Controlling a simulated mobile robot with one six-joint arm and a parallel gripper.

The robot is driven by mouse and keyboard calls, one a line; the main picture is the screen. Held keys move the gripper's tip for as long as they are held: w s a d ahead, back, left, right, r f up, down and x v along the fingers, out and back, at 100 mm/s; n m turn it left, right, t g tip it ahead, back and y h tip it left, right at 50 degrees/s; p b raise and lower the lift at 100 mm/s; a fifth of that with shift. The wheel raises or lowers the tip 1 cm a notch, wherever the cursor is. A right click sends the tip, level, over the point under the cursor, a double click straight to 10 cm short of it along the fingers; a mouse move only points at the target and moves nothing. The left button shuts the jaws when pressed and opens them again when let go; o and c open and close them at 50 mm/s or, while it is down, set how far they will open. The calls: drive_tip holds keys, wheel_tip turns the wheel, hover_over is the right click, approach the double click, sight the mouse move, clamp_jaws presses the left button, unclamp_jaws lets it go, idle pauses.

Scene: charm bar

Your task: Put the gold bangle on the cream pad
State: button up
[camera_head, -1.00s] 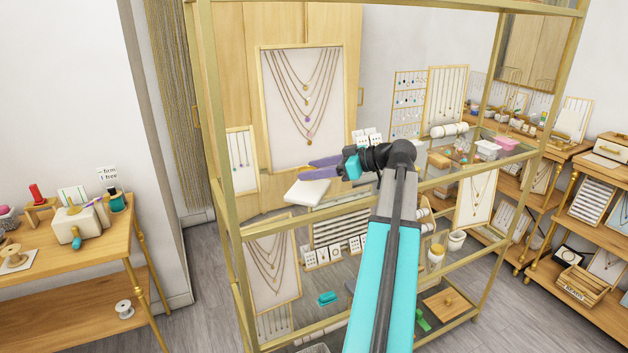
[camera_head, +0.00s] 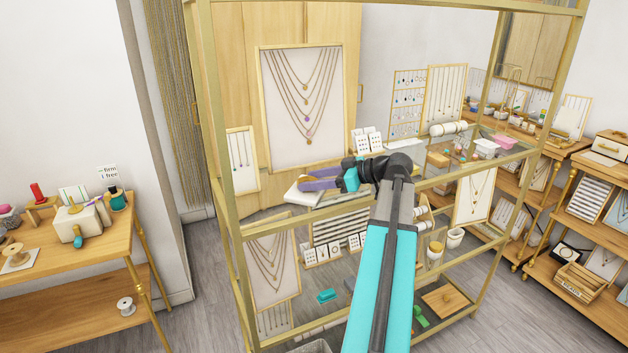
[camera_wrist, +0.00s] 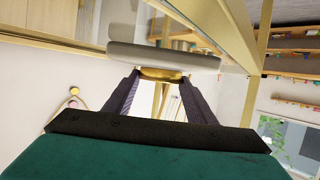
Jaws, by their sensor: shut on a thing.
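The cream pad (camera_head: 304,196) lies on the upper glass shelf at the left front of the brass-framed display. In the wrist view the cream pad (camera_wrist: 165,57) spans the space just beyond my fingertips. My gripper (camera_head: 302,184) has its purple fingers right over the pad in the head view. In the wrist view my gripper (camera_wrist: 163,78) is shut on the gold bangle (camera_wrist: 163,74), a gold band between the fingertips. The bangle is against or very close to the pad; I cannot tell if they touch. The bangle is hidden in the head view.
A brass shelf post (camera_head: 216,140) stands left of the pad. A necklace board (camera_head: 303,70) stands behind it, and white earring cards (camera_head: 368,143) stand behind my wrist. The brass front rail (camera_head: 275,223) runs below the pad.

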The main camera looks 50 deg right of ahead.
drive_tip(key=shift+f, duration=0.15)
drive_tip(key=o, duration=1)
drive_tip(key=shift+s+d+r, duration=0.25)
drive_tip(key=shift+s, duration=0.25)
drive_tip(key=b+v, duration=0.3)
drive_tip(key=v, duration=0.8)
